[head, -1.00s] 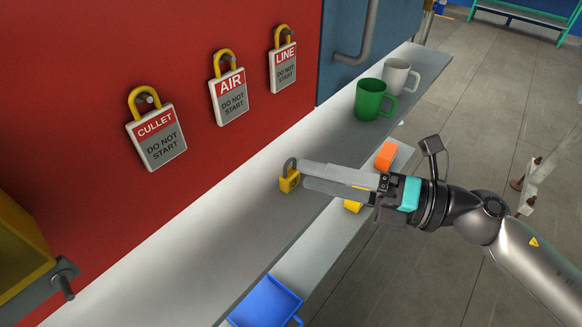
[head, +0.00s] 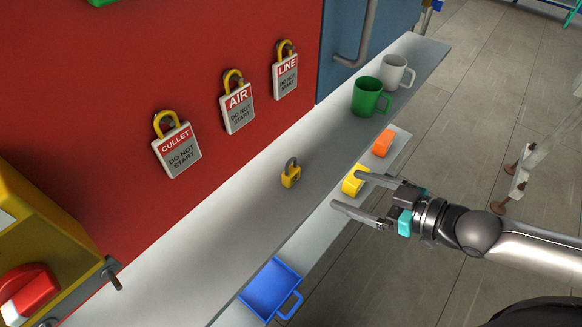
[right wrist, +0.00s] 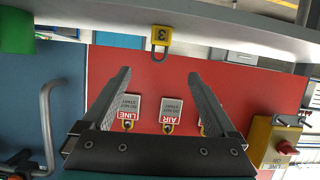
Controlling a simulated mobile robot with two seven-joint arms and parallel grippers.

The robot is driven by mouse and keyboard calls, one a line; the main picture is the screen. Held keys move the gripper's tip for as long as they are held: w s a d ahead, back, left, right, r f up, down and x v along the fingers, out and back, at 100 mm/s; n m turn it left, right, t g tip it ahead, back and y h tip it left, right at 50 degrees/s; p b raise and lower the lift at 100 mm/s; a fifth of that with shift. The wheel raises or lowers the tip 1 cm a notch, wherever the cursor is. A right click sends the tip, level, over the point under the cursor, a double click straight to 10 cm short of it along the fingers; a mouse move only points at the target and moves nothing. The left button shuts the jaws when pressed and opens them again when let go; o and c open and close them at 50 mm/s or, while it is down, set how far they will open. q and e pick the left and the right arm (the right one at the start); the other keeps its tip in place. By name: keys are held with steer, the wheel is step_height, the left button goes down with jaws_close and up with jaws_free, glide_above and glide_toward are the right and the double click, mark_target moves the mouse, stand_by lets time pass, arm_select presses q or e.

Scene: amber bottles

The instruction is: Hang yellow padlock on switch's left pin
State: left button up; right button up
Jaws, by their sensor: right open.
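The yellow padlock (head: 291,177) stands upright on the grey shelf, its dark shackle on top. In the right wrist view the padlock (right wrist: 161,35) appears upside down, beyond and between the fingertips. My right gripper (head: 346,188) is open and empty, to the right of the padlock and apart from it. Its spread fingers also show in the right wrist view (right wrist: 158,73). The switch is a yellow box (head: 40,245) with a red knob (head: 28,292) at the lower left. A metal pin (head: 114,281) sticks out on its right side. Its left pin is out of the head view. My left gripper is not in view.
A green mug (head: 367,97) and a white mug (head: 393,70) stand on the shelf's far end.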

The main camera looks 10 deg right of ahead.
steer(key=b, duration=0.3)
glide_toward(295, 173)
steer(key=shift+w+a+f+m, duration=0.15)
steer(key=shift+w+a+f, duration=0.2)
steer(key=shift+w, duration=0.25)
steer(key=shift+w+a+f+m, duration=0.2)
steer(key=shift+w+a, duration=0.2)
steer(key=shift+w, duration=0.2)
steer(key=shift+b+x, duration=0.4)
steer(key=shift+x, duration=2.55)
steer(key=shift+a, duration=0.15)
jaws_close()
